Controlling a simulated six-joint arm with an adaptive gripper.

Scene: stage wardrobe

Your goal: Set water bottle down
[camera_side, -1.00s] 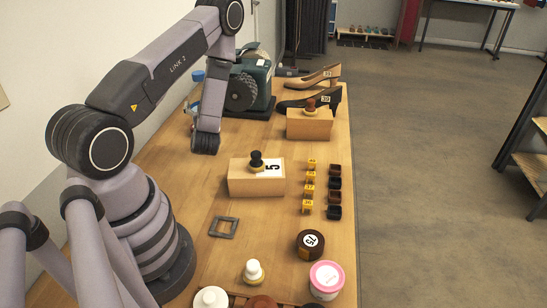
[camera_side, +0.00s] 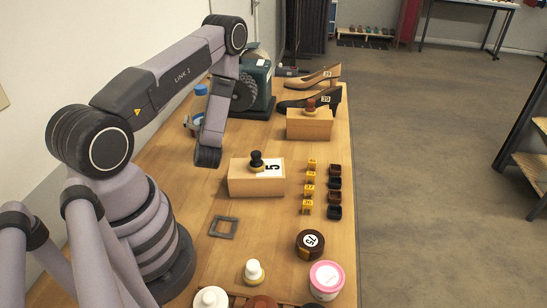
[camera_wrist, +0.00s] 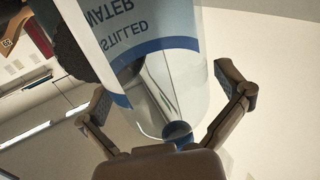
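The water bottle (camera_wrist: 165,48) is clear, with a white and blue label reading "DISTILLED WATER", upside down in the wrist view. Its blue cap (camera_wrist: 178,131) shows near the gripper's palm. My gripper (camera_wrist: 162,76) has one finger on each side of the bottle, which moves along with it. In the side view a blue cap (camera_side: 201,90) shows behind my forearm, left of the green machine. My wrist link hides most of the bottle and fingers there. I cannot tell whether its base touches the table.
Bare wood lies between the frame and block.

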